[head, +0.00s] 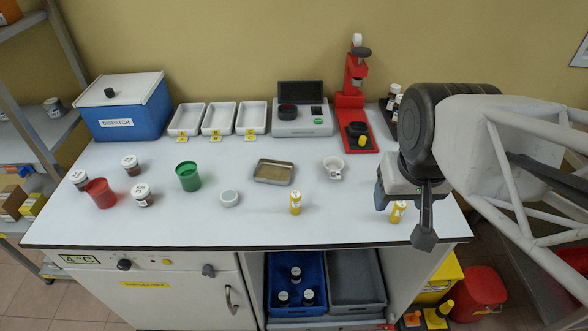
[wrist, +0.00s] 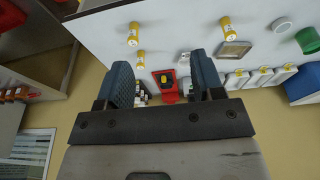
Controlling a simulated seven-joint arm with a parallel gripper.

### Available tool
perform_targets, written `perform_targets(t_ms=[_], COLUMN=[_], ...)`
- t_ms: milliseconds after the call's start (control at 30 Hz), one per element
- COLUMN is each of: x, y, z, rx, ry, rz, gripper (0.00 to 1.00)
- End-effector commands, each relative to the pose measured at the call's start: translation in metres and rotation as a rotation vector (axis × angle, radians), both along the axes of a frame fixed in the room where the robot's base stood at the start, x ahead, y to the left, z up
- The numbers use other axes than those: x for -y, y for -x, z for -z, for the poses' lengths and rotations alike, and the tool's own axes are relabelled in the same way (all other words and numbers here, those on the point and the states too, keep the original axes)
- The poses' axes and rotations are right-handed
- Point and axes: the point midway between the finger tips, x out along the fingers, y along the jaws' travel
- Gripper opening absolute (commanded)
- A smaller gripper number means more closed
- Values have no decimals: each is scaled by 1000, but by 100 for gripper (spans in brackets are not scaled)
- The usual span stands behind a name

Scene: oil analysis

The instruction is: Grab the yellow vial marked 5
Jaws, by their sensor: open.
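Several yellow vials with white caps stand on the white bench, and their numbers are too small to read. In the head view, one vial (head: 296,203) stands near the front edge, and another (head: 399,212) shows beside my gripper's fingers. In the wrist view, one vial (wrist: 132,40) is beyond the left finger, one (wrist: 224,30) is near the metal tray, and one (wrist: 140,65) shows between the fingers, closer to the left one. My gripper (head: 404,216) is open over the right end of the bench. The wrist view shows its fingers (wrist: 160,64) apart, with nothing gripped.
A red stand (head: 350,108) holds a yellow item at the back right. A metal tray (head: 258,179), a white lid (head: 229,199), a green cup (head: 188,177) and a red cup (head: 100,193) stand on the bench. A blue dispatch box (head: 120,123) is at the back left.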

Motion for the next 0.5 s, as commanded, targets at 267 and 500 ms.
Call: perform_targets(t_ms=[267,500], x=[-8,-35], y=[-4,-15], z=[10,39], rx=[-30,-132], ry=[-63,-266], rz=[48,215], gripper=[62,62])
